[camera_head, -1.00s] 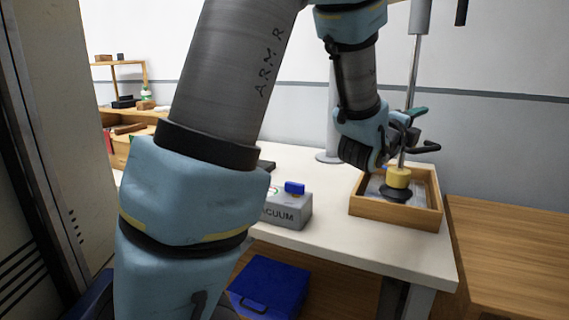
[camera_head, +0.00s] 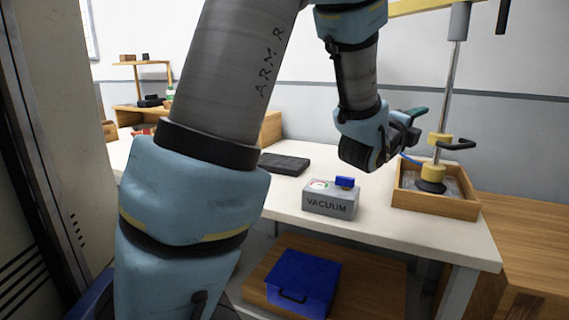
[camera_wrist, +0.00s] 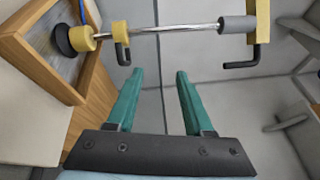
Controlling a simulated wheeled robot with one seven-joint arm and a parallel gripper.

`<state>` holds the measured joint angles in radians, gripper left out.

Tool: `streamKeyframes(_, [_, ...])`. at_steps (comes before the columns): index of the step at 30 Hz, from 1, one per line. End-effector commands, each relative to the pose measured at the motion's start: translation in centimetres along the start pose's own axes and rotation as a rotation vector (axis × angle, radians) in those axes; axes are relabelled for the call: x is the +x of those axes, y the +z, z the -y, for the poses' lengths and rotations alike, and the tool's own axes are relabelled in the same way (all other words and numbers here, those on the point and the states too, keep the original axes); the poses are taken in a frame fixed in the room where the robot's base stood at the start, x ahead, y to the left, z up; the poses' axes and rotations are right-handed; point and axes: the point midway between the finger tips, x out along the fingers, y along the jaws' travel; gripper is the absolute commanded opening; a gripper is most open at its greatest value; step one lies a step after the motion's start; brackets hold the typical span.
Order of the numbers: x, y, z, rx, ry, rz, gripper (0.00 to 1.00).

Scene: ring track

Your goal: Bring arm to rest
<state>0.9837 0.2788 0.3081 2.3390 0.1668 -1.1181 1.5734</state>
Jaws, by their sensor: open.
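My arm stretches from the lower left over the white table in the head view, with my gripper (camera_head: 412,122) held above it at the right. The gripper's green fingers (camera_wrist: 157,92) are apart and nothing is between them in the wrist view. Beyond the fingertips, a metal rod (camera_wrist: 175,29) crosses the top of the wrist view, with yellow collars, black handles and a dark suction pad (camera_wrist: 74,40). In the head view the rod (camera_head: 447,95) hangs upright and its pad (camera_head: 431,185) is in a wooden tray (camera_head: 440,205). The gripper is apart from the rod in the wrist view.
A grey box marked VACUUM (camera_head: 331,203) with a blue knob stands on the white table (camera_head: 395,232), left of the tray. A dark flat block (camera_head: 284,164) lies behind it. A blue bin (camera_head: 290,281) sits on the lower shelf. A wooden bench (camera_head: 535,235) stands at the right.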

Motion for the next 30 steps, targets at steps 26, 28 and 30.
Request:
streamKeyframes(26, [-16.7,15.3,-15.7,-1.054,0.608,0.715,0.52])
streamKeyframes(28, [-20.3,15.9,-17.2,-1.216,0.657,0.867,0.52])
streamKeyframes(30, [-23.5,16.0,-18.3,-1.351,0.689,1.005,0.52])
